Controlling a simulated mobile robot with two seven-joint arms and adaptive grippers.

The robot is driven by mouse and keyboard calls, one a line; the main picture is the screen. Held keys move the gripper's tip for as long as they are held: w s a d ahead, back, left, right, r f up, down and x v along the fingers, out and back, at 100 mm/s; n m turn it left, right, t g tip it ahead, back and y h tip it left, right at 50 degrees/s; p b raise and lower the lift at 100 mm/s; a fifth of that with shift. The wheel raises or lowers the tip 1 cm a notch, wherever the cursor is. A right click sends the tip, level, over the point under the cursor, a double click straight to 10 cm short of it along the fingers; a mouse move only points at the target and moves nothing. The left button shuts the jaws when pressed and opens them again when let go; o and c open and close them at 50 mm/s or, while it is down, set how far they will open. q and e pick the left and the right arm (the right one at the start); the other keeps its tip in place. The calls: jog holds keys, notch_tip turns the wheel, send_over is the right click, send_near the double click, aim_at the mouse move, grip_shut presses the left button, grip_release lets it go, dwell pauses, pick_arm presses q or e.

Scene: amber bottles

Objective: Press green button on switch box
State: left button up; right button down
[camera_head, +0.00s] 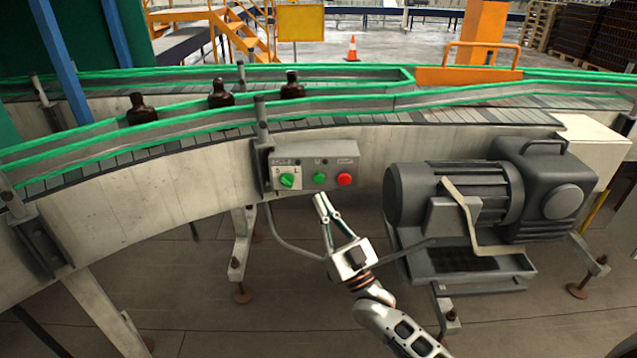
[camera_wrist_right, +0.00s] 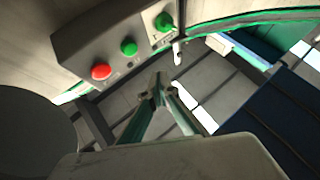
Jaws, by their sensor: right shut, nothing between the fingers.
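The switch box (camera_head: 316,170) is a grey panel on the side of the conveyor. It carries a green rotary knob (camera_head: 287,180) on the left, a green button (camera_head: 319,178) in the middle and a red button (camera_head: 344,180) on the right. My right gripper (camera_head: 322,200) is just below the box, fingers shut and empty, pointing up towards the green button and apart from it. In the right wrist view the green button (camera_wrist_right: 129,48) sits between the red button (camera_wrist_right: 101,71) and the green knob (camera_wrist_right: 164,22), beyond the fingertips (camera_wrist_right: 158,78). My left gripper is not in view.
A conveyor with green rails (camera_head: 200,120) curves behind the box, bearing amber bottles (camera_head: 292,88). A large grey motor (camera_head: 450,195) stands right of my right gripper. A cable (camera_head: 290,240) hangs below the box. The space between gripper and box is clear.

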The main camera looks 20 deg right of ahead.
aim_at(319, 179)
pick_arm(q)
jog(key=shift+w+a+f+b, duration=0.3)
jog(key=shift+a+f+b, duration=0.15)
jog(key=shift+b, duration=0.4)
pick_arm(e)
jog(key=w, duration=0.2)
jog(key=w+d, duration=0.1)
jog(key=w, duration=0.2)
jog(key=shift+d, duration=0.2)
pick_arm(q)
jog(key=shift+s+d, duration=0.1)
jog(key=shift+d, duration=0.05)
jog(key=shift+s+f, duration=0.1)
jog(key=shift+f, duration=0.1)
pick_arm(e)
jog(key=shift+w, duration=0.15)
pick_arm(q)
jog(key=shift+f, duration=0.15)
pick_arm(e)
jog(key=shift+w+d, duration=0.1)
jog(key=shift+w, duration=0.15)
